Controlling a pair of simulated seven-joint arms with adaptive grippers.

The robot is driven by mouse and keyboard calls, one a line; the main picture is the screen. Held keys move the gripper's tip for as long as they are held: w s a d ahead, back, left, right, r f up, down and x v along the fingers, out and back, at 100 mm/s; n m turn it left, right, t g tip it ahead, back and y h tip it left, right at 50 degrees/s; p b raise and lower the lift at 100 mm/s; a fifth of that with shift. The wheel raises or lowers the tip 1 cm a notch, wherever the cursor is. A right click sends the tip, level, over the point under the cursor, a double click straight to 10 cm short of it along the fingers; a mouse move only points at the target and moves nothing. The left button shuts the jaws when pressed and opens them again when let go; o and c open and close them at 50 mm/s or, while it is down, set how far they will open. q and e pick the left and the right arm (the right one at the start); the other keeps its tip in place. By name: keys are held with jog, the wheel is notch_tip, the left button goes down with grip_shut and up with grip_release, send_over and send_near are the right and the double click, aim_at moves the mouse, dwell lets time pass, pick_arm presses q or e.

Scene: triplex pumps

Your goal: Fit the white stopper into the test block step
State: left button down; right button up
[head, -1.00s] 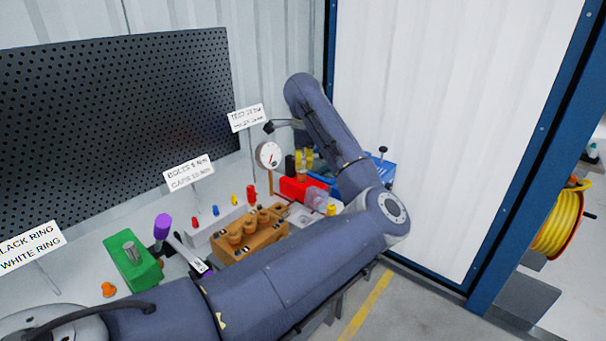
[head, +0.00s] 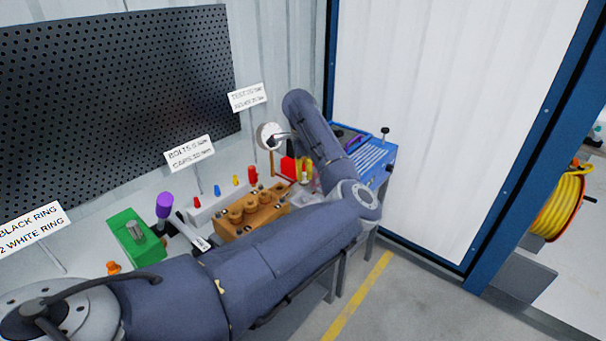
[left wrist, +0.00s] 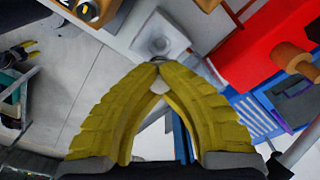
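My left gripper (left wrist: 159,68) has yellow ribbed fingers that come together at the tips. A small whitish piece (left wrist: 160,86) sits between them, apparently the white stopper, mostly hidden by the fingers. Just beyond the tips, the left wrist view shows a pale square block (left wrist: 160,32) with a round grey feature on its face, likely the test block. I cannot tell whether the stopper touches it. In the head view the left gripper (head: 304,166) is small, beside the red box (head: 288,166) and partly behind my arm. My right gripper is not in view.
A pressure gauge (head: 270,136) stands behind the red box. A blue toolbox (head: 375,157) is to the right. An orange-brown pump block (head: 240,219), a green block (head: 134,238) and a purple-headed tool (head: 165,205) line the bench. My left arm covers the bench front.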

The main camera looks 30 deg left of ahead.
pick_arm(q)
jog(key=shift+f, duration=0.15)
jog(key=shift+f, duration=2.7)
jog(key=shift+f, duration=1.05)
jog(key=c, duration=1.5)
grip_release()
notch_tip(320, 180, up, 12)
jog(key=shift+a+r, duration=0.1)
